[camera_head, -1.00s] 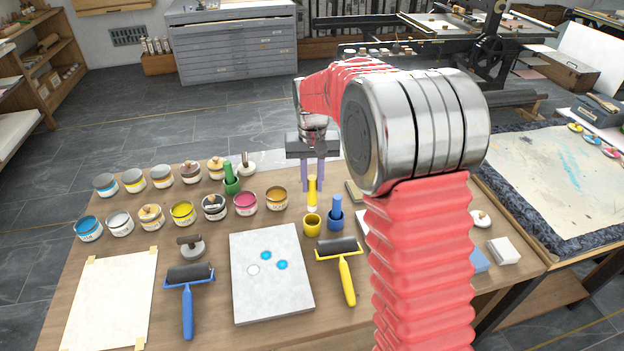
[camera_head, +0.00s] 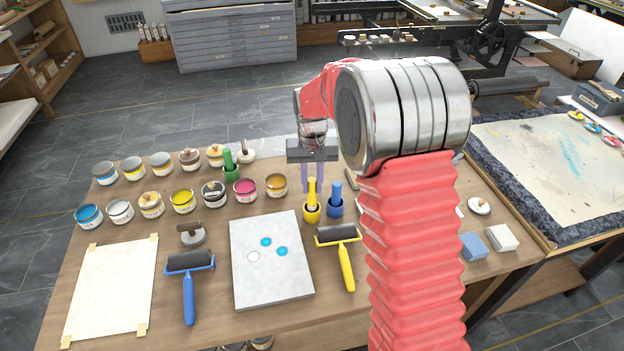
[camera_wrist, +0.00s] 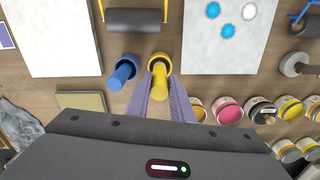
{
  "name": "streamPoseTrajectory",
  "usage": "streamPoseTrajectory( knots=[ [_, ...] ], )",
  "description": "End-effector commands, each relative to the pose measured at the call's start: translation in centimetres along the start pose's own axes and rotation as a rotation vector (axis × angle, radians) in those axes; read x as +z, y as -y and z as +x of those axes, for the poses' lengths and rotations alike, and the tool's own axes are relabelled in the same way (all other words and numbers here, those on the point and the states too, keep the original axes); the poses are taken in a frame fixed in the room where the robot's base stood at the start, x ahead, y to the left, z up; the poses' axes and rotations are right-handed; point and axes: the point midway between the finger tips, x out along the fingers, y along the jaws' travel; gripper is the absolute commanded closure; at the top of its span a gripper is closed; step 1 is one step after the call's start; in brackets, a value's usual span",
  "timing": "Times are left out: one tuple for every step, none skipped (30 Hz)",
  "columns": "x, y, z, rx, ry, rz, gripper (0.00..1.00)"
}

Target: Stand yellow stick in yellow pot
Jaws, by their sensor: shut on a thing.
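The yellow stick (camera_head: 312,190) is upright, with its lower end inside the mouth of the yellow pot (camera_head: 312,213). My gripper (camera_head: 313,182) is above the pot and shut on the upper part of the stick. In the wrist view the stick (camera_wrist: 159,80) lies between the two purple fingers (camera_wrist: 162,85), and the pot's yellow rim (camera_wrist: 160,61) shows around its lower end. Whether the stick touches the pot's bottom is hidden.
A blue pot (camera_head: 335,208) with a blue stick stands just right of the yellow pot. A yellow-handled roller (camera_head: 346,262) and a stone slab (camera_head: 270,285) lie in front. Several ink tins (camera_head: 245,191) stand to the left. A green stick (camera_head: 229,160) stands in a green pot.

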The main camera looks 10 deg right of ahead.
Motion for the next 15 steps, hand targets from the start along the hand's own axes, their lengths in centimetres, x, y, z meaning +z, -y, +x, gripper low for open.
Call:
streamPoseTrajectory(
  knots=[
    [0.0, 0.0, 0.3, 0.000, 0.000, -0.001, 1.00],
    [0.0, 0.0, 0.5, 0.000, 0.000, -0.001, 1.00],
    [0.0, 0.0, 0.7, 0.000, 0.000, -0.001, 1.00],
    [0.0, 0.0, 0.9, 0.000, 0.000, -0.001, 1.00],
    [0.0, 0.1, 1.0, 0.000, 0.000, -0.001, 1.00],
    [0.0, 0.1, 1.3, 0.000, 0.001, -0.001, 1.00],
    [0.0, 0.1, 1.4, 0.000, 0.001, -0.001, 1.00],
    [0.0, 0.1, 1.6, 0.000, 0.001, -0.001, 1.00],
    [0.0, 0.1, 1.8, 0.000, 0.000, -0.002, 1.00],
    [0.0, 0.1, 1.9, 0.000, 0.000, -0.002, 1.00],
    [0.0, 0.1, 2.0, 0.000, 0.000, -0.002, 1.00],
    [0.0, 0.1, 2.1, 0.000, -0.001, -0.002, 1.00],
    [0.0, 0.1, 2.2, 0.000, -0.001, -0.002, 1.00],
    [0.0, 0.1, 2.2, 0.000, -0.001, -0.002, 1.00],
    [0.0, 0.1, 2.3, 0.000, -0.001, -0.002, 1.00]
  ],
)
